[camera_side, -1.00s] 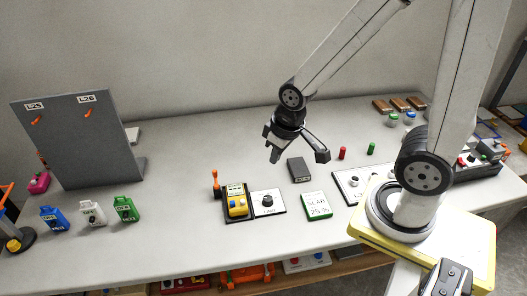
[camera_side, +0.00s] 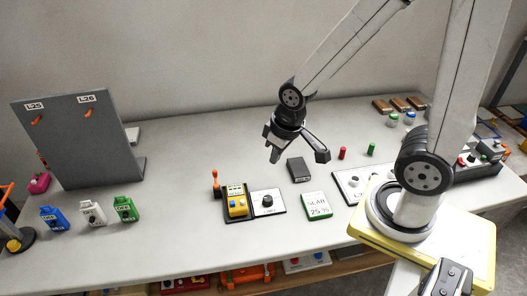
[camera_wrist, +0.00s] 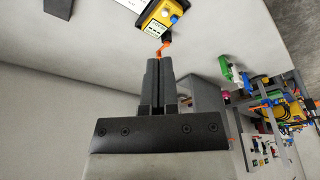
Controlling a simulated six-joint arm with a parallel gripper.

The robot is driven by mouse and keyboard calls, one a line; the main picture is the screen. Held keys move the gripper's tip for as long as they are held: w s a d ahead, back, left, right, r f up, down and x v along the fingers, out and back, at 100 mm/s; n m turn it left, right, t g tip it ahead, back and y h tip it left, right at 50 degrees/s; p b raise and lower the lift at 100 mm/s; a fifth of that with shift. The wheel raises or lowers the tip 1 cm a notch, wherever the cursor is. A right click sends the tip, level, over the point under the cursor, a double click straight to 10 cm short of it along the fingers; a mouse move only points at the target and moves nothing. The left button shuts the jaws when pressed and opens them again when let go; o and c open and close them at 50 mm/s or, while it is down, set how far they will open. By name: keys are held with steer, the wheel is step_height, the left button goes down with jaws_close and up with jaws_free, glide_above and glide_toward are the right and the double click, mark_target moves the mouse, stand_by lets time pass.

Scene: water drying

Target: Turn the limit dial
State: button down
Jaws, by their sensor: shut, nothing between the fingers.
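The limit dial (camera_side: 267,201) is a black knob on a white plate (camera_side: 275,209) on the table, just right of a yellow box with buttons. In the wrist view only part of the white plate (camera_wrist: 133,4) shows at the top edge, and the knob is out of frame. My gripper (camera_side: 275,158) is shut and empty, above the table and apart from the dial, higher up in the side view. Its closed fingers also show in the wrist view (camera_wrist: 158,68).
The yellow box (camera_side: 237,202) and an orange-handled lever (camera_side: 215,182) stand left of the dial. A green-edged card (camera_side: 317,205) lies to its right, with a dark grey block (camera_side: 298,169) behind. Another white plate with a dial (camera_side: 351,183) is near my base. The back middle of the table is clear.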

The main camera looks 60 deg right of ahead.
steer(key=c, duration=1.3)
jaws_free()
steer(key=o, duration=1)
steer(key=shift+w+d+f, duration=0.1)
steer(key=shift+w+f, duration=0.1)
steer(key=shift+o, duration=0.2)
steer(key=n+g, duration=0.2)
steer(key=n, duration=0.9)
glide_toward(268, 198)
steer(key=shift+w+a+f, duration=0.1)
steer(key=shift+w+a, duration=0.1)
steer(key=shift+a, duration=0.05)
steer(key=shift+d+f+n+g, duration=0.2)
steer(key=shift+f+n+g, duration=0.1)
steer(key=shift+f+n, duration=0.35)
steer(key=shift+f, duration=0.2)
steer(key=shift+f, duration=3.7)
